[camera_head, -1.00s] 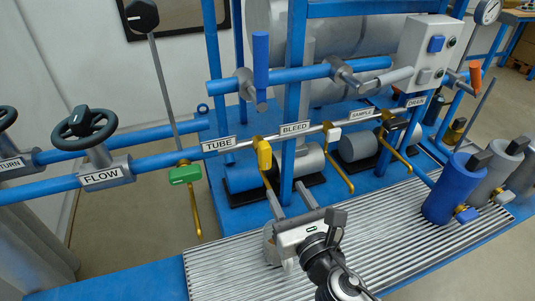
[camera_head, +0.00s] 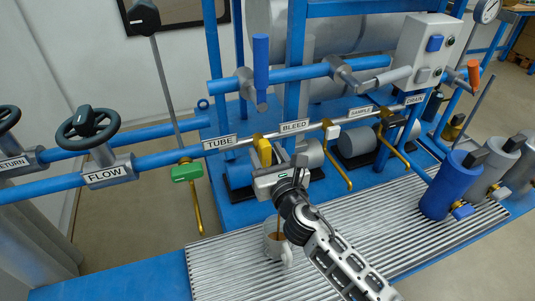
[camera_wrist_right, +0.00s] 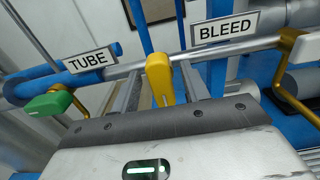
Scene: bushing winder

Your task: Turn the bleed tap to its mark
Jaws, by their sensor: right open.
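The yellow tap handle (camera_head: 265,152) stands on the thin pipe between the TUBE plate (camera_head: 219,142) and the BLEED plate (camera_head: 294,127). It points roughly upward. My right gripper (camera_head: 267,162) is open at the handle, its body partly covering the tap's lower part. In the right wrist view, the yellow handle (camera_wrist_right: 159,79) stands between my two spread fingers (camera_wrist_right: 160,85), with gaps on both sides. The BLEED plate (camera_wrist_right: 224,28) is to its right. I cannot make out a mark for the tap. My left gripper is not in view.
A light mug (camera_head: 271,243) stands on the ribbed grate (camera_head: 225,265) below my right gripper. A green-handled tap (camera_head: 187,172) is to the left and a white-handled tap (camera_head: 332,132) to the right. Blue, grey cylinders stand at the right.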

